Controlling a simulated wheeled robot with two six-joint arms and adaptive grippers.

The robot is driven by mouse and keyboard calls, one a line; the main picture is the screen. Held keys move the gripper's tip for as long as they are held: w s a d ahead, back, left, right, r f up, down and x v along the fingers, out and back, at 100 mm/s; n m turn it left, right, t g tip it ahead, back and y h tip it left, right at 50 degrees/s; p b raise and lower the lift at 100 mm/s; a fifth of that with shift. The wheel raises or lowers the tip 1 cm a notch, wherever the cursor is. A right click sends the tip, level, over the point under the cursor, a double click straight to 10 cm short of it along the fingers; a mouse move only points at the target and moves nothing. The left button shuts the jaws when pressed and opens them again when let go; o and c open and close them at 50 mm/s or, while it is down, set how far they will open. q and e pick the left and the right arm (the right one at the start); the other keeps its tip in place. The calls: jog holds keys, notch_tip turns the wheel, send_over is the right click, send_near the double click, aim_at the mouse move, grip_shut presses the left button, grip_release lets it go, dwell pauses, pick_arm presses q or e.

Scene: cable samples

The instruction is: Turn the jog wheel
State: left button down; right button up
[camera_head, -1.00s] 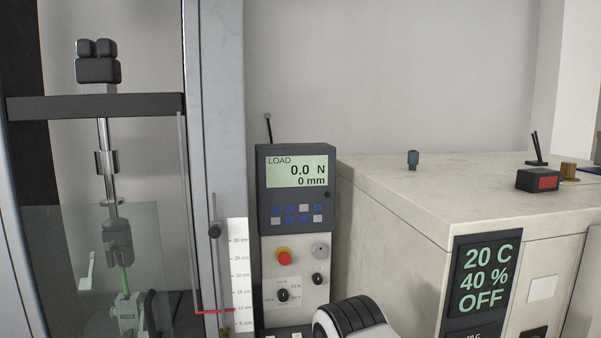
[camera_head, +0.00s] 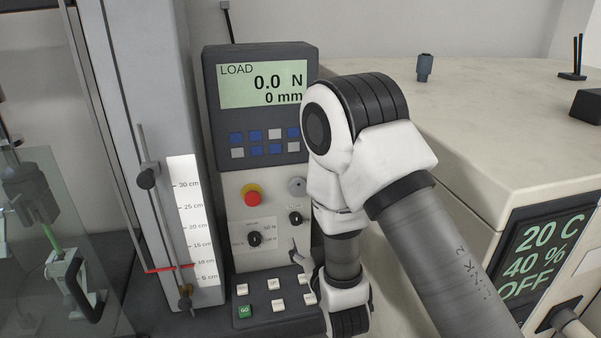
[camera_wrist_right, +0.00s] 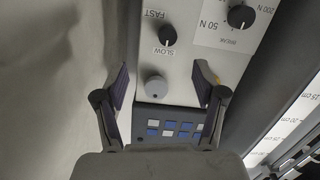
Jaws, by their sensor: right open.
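The jog wheel, by its look the grey round knob with a small dimple (camera_head: 297,187), is on the light front panel of the control unit (camera_head: 262,112), right of the red stop button. It also shows in the right wrist view (camera_wrist_right: 155,86), where the panel appears upside down. My right gripper (camera_wrist_right: 162,74) is open and empty, with one finger on each side of the knob in that view; I cannot tell how far it is from the panel. In the head view, my right arm hides most of this gripper. My left gripper is not in view.
A red stop button (camera_head: 252,196) and black selector knobs (camera_head: 255,239) are near the grey knob. Several white keys and a green key (camera_head: 243,311) lie below. A test frame with a scale (camera_head: 190,215) stands left, a beige cabinet (camera_head: 480,130) right.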

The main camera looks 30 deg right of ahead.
jog(key=t, duration=0.1)
send_near(299, 188)
notch_tip(299, 188, down, 2)
jog(key=w, duration=0.3)
notch_tip(299, 188, up, 2)
jog(key=s, duration=0.1)
jog(key=shift+t, duration=0.3)
jog(key=p+x, duration=0.1)
jog(key=x, duration=0.1)
jog(key=p+x, duration=0.1)
jog(key=x, duration=0.2)
jog(key=p+x, duration=0.1)
jog(key=x, duration=0.1)
jog(key=shift+w+d+f, duration=0.3)
jog(key=shift+d+f, duration=0.05)
jog(key=shift+d, duration=0.05)
jog(key=shift+s+a+r, duration=0.15)
jog(key=shift+s+a, duration=0.05)
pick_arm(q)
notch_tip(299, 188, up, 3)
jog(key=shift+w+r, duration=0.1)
pick_arm(e)
jog(key=shift+w+d, duration=0.1)
jog(key=shift+w, duration=0.05)
jog(key=c, duration=1.1)
